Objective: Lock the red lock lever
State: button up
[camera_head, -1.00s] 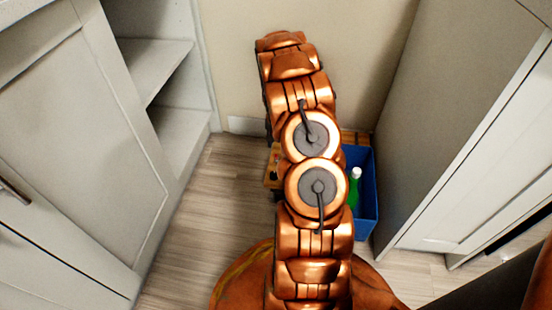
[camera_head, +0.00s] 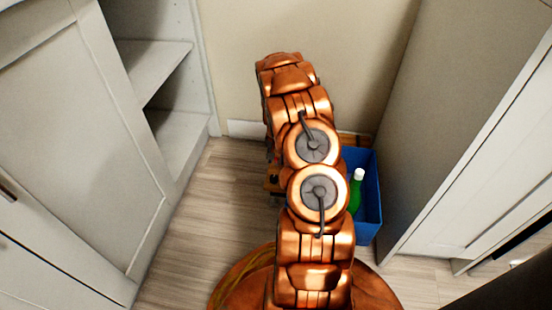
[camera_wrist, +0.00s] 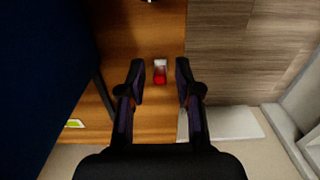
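The red lock lever (camera_wrist: 159,76) shows in the wrist view as a small red piece with a pale upper part. It is on a brown wooden surface (camera_wrist: 150,30). My gripper (camera_wrist: 160,78) is open, with one finger on each side of the lever in the picture. I see gaps between both fingers and the lever; the distance in depth cannot be told. Only bits of the wooden piece (camera_head: 271,180) show beside my arm there.
A blue bin (camera_head: 369,215) with a green bottle (camera_head: 356,190) stands right of the wooden piece. White cabinets stand left (camera_head: 80,140) and right (camera_head: 470,170), with open shelves (camera_head: 160,65) at the back left. Wood-look floor (camera_head: 205,215) is clear on the left.

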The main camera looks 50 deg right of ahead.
grip_shut()
jog(key=shift+r+p, duration=0.15)
jog(key=shift+p, duration=0.5)
jog(key=shift+s+a+h+p, duration=0.15)
jog(key=shift+a+h+p, duration=0.05)
jog(key=shift+h+p, duration=0.15)
jog(key=shift+s+a+f+t+h+p, duration=0.1)
jog(key=shift+f+t+h+p, duration=0.3)
jog(key=shift+p, duration=0.5)
jog(key=shift+r, duration=0.1)
jog(key=shift+o, duration=0.9)
grip_release()
jog(key=shift+r, duration=0.15)
notch_tip(320, 180, up, 12)
jog(key=s+a, duration=0.1)
jog(key=shift+a+f, duration=0.2)
jog(key=shift+a, duration=0.05)
